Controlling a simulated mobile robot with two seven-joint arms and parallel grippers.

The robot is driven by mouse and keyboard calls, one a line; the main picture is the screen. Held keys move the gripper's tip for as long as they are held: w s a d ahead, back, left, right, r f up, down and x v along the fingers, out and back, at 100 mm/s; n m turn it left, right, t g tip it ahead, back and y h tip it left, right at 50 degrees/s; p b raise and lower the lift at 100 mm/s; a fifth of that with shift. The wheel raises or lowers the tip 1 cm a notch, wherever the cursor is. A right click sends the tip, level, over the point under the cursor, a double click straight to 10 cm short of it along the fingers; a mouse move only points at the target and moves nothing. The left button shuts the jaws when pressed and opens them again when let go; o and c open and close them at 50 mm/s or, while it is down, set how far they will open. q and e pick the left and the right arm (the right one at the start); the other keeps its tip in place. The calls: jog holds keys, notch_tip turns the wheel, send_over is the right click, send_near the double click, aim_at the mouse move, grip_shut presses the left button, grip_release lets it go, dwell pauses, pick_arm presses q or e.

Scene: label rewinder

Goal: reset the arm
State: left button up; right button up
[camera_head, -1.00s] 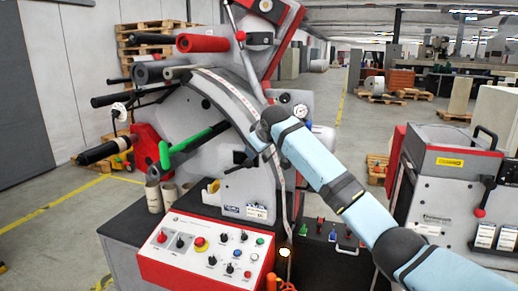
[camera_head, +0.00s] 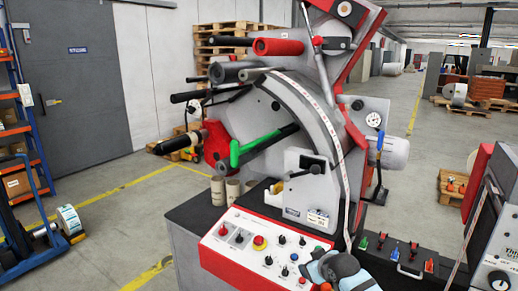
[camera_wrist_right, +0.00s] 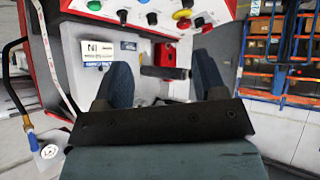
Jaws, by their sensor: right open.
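My right arm (camera_head: 338,270) shows only as a short light-blue piece at the bottom edge of the head view, in front of the control panel's lower right end. Its fingers are not clear there. In the right wrist view my right gripper (camera_wrist_right: 162,82) is open, with two dark blue fingers wide apart and nothing between them. The label rewinder (camera_head: 265,115) stands ahead, with a grey curved body, black rollers and a green handle (camera_head: 235,152). Its red and white control panel (camera_head: 255,250) is near the arm; panel buttons also show upside down in the wrist view (camera_wrist_right: 182,14). My left gripper is out of view.
A black case (camera_head: 405,262) with coloured levers is right of the panel. A grey and red machine (camera_head: 497,225) stands at the right edge. A blue cart (camera_head: 42,240) and shelf (camera_head: 22,130) are at the left. Open floor lies between cart and rewinder.

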jog(key=s+f+m, duration=0.1)
jog(key=s+f, duration=0.5)
jog(key=s, duration=0.2)
jog(key=s+f, duration=0.5)
jog(key=s, duration=0.4)
jog(key=s+d+f+m+p, duration=0.1)
jog(key=s, duration=1)
jog(key=s+d+f+m+t+p, duration=0.1)
jog(key=s+d, duration=0.1)
jog(key=s, duration=0.9)
jog(key=shift+s+f+t, duration=0.3)
jog(key=shift+s+f, duration=0.05)
